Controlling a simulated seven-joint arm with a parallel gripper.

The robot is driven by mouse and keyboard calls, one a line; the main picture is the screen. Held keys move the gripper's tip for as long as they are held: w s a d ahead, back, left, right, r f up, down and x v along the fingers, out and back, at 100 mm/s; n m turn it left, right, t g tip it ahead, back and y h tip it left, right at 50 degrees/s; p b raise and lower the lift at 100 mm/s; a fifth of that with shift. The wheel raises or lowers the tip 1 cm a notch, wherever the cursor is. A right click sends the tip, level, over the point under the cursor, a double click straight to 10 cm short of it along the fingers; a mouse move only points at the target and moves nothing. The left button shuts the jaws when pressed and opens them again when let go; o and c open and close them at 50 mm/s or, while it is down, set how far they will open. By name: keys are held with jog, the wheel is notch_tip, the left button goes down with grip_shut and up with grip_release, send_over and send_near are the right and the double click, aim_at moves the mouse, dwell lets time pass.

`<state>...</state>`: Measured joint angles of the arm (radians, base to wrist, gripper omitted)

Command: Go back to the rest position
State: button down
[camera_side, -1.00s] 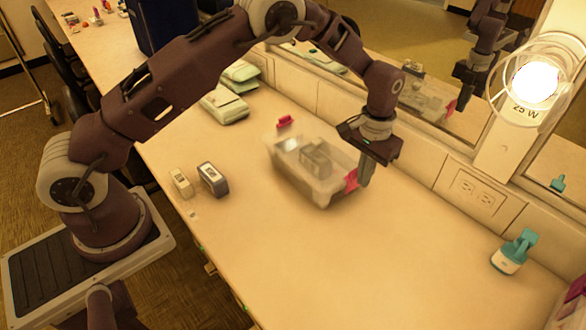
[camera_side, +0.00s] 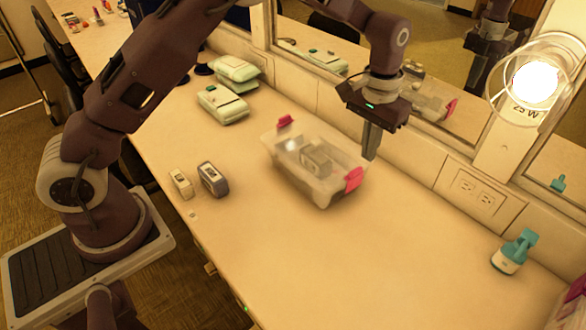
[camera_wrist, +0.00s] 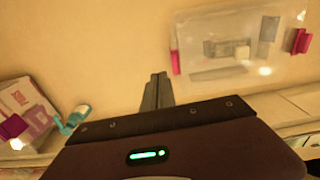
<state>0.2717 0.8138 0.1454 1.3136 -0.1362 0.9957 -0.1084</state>
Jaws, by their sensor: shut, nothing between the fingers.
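My gripper (camera_side: 371,141) is shut and empty. In the side view it points down above the back part of the counter, just right of and behind the clear box. In the wrist view the closed fingers (camera_wrist: 157,90) show at the middle, with the box to their right. The clear plastic box (camera_side: 312,170) has pink latches, one at each end, and a grey item shows inside it. The box also shows in the wrist view (camera_wrist: 220,75). My fingers look apart from it.
A dark small box (camera_side: 212,178) and a pale one (camera_side: 181,184) stand left of the clear box. Green packs (camera_side: 223,104) lie farther back. The mirror (camera_side: 440,85) and a lit bulb (camera_side: 535,82) border the counter's back. The front right counter is clear.

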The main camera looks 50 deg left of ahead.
jog(key=s+a+r+t, duration=0.1)
jog(key=s+a+r, duration=0.2)
jog(key=s+r, duration=0.4)
jog(key=s+a+r+t, duration=0.1)
jog(key=s+a+r, duration=0.3)
jog(key=r, duration=0.5)
jog(key=s+a+t, duration=0.2)
jog(key=s+t, duration=0.1)
jog(key=s, duration=1.9)
jog(key=shift+a+r, duration=0.35)
